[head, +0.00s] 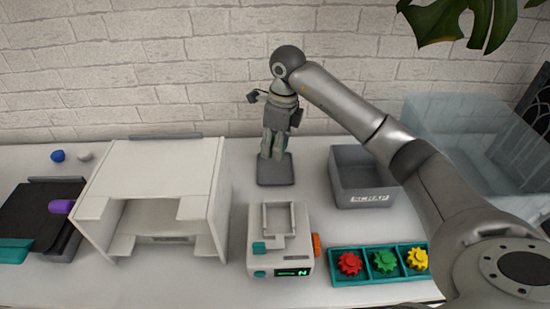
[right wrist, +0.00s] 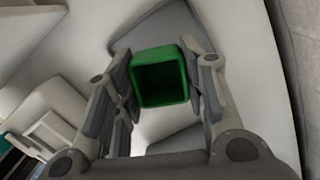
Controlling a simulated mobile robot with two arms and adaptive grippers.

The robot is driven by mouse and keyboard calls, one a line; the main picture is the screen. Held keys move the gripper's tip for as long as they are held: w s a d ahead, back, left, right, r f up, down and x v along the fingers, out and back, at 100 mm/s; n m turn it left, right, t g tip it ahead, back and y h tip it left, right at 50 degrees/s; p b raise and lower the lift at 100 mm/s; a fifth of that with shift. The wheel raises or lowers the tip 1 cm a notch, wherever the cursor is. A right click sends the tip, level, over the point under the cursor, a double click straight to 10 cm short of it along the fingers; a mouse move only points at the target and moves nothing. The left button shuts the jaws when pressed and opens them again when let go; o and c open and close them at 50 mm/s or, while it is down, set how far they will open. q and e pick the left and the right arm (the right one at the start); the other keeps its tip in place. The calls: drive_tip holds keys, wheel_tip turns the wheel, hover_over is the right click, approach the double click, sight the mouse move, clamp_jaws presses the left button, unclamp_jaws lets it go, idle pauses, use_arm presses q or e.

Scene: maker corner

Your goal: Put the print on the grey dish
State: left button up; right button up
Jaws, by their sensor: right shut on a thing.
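The print is a green, hollow, square-mouthed piece (right wrist: 161,82), held between the fingers of my right gripper (head: 272,146) in the right wrist view. In the head view only slivers of green show between the fingers. The gripper points down and is shut on the print. The grey dish (head: 275,179) is a flat dark grey square on the white table, directly below the fingers. The gripper hides its back part, and I cannot tell whether the print touches it. My left gripper is not in view.
A white open-fronted housing (head: 158,164) stands left of the dish. A grey SCRAP bin (head: 368,196) is on the right, with a clear tub (head: 460,130) behind. A white device (head: 280,254) and a teal gear tray (head: 380,279) are in front. A purple piece (head: 62,206) lies far left.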

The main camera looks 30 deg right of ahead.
sight(275, 169)
drive_tip(key=shift+f, duration=0.9)
wheel_tip(275, 169, down, 4)
drive_tip(key=shift+r, duration=0.1)
drive_tip(key=shift+w, duration=0.1)
drive_tip(key=o, duration=0.8)
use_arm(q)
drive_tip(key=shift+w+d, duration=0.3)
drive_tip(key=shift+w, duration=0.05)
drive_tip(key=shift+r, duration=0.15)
